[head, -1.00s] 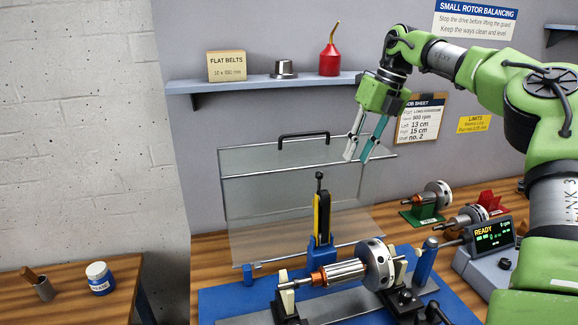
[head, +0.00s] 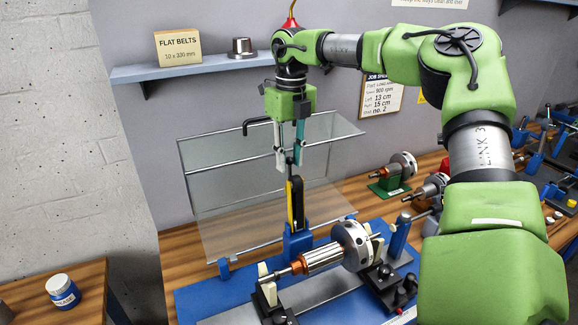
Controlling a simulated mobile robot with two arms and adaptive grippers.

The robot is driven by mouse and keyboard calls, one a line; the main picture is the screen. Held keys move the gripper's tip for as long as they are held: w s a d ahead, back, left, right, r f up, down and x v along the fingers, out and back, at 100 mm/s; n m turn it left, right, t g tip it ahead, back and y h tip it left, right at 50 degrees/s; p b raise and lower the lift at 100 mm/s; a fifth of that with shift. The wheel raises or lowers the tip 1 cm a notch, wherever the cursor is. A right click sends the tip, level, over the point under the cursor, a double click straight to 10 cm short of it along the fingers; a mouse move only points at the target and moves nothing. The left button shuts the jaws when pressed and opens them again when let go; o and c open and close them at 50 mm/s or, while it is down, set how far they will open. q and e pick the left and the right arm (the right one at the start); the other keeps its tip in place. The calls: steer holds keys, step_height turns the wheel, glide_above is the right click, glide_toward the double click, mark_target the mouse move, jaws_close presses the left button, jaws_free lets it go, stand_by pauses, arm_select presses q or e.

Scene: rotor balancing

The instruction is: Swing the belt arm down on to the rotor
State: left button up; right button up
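The belt arm (head: 297,203) stands upright on a blue base behind the rotor. It is black and yellow, with a thin stem and dark knob (head: 290,161) on top. The rotor (head: 322,257), with a copper part and a silver disc (head: 351,244), lies across supports on the blue balancing machine (head: 215,293). My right gripper (head: 290,163) points down over the belt arm. Its fingers are apart, with the knob between or just behind the tips; I cannot tell whether they touch it. My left gripper is out of view.
A clear guard (head: 225,175) with a black handle stands raised behind the belt arm, close to my gripper. Other rotors (head: 401,170) stand at the right on the wooden bench. A shelf (head: 190,70) is above left. A jar (head: 62,291) sits on the left table.

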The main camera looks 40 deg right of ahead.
mark_target(293, 191)
steer(key=shift+s+f+p, duration=0.1)
steer(key=shift+f+p, duration=0.2)
steer(key=shift+f, duration=1.45)
jaws_close()
steer(key=shift+d, duration=0.1)
